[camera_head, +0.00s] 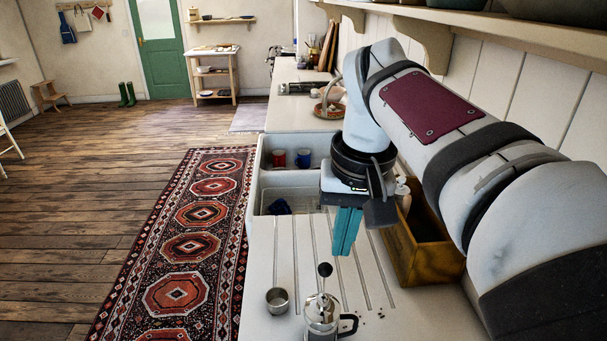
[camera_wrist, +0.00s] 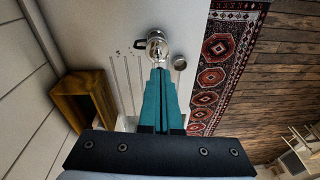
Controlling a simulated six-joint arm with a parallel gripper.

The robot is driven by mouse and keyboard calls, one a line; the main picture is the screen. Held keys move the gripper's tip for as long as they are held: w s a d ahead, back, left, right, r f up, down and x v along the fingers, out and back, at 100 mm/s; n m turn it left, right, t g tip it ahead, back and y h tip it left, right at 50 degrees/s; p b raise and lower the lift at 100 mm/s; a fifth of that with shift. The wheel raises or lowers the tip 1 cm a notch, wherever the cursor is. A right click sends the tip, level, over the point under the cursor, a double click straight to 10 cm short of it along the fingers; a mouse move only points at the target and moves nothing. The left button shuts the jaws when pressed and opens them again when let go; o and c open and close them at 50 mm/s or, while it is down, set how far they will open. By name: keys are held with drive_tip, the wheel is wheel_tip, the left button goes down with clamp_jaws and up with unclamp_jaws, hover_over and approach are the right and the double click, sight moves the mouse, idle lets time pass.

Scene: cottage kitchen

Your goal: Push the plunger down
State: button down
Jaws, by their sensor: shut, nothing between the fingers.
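A glass French press (camera_head: 322,314) with a metal frame and black handle stands upright on the white counter near the bottom of the head view. Its plunger (camera_head: 325,270) sticks up well above the lid, with a dark round knob on top. My gripper (camera_head: 343,252) has teal fingers, pressed together and empty. It points down above the draining grooves, apart from the plunger and a little beyond it. In the wrist view the press (camera_wrist: 157,47) shows just past the tips of my gripper (camera_wrist: 159,70); the fingers hide part of it.
A small metal cup (camera_head: 277,300) stands left of the press. A wooden box (camera_head: 427,250) stands right of the gripper. The white sink (camera_head: 258,190) behind holds a red mug (camera_head: 279,158) and a blue mug (camera_head: 303,158). A shelf (camera_head: 480,22) hangs above at right.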

drive_tip(key=shift+n+t, duration=0.3)
drive_tip(key=shift+n, duration=0.2)
drive_tip(key=w+r, duration=0.2)
drive_tip(key=w, duration=0.3)
drive_tip(key=shift+r, duration=0.4)
drive_tip(key=shift+f, duration=0.15)
hover_over(324, 297)
drive_tip(key=f, duration=1.3)
drive_tip(key=shift+s+f, duration=0.2)
drive_tip(key=shift+f, duration=0.1)
wheel_tip(324, 297, down, 8)
drive_tip(key=shift+s+r, duration=0.1)
drive_tip(key=shift+r, duration=0.05)
wheel_tip(324, 297, up, 14)
drive_tip(key=s, duration=0.2)
drive_tip(key=shift+d+r, duration=0.2)
drive_tip(key=shift+d, duration=0.15)
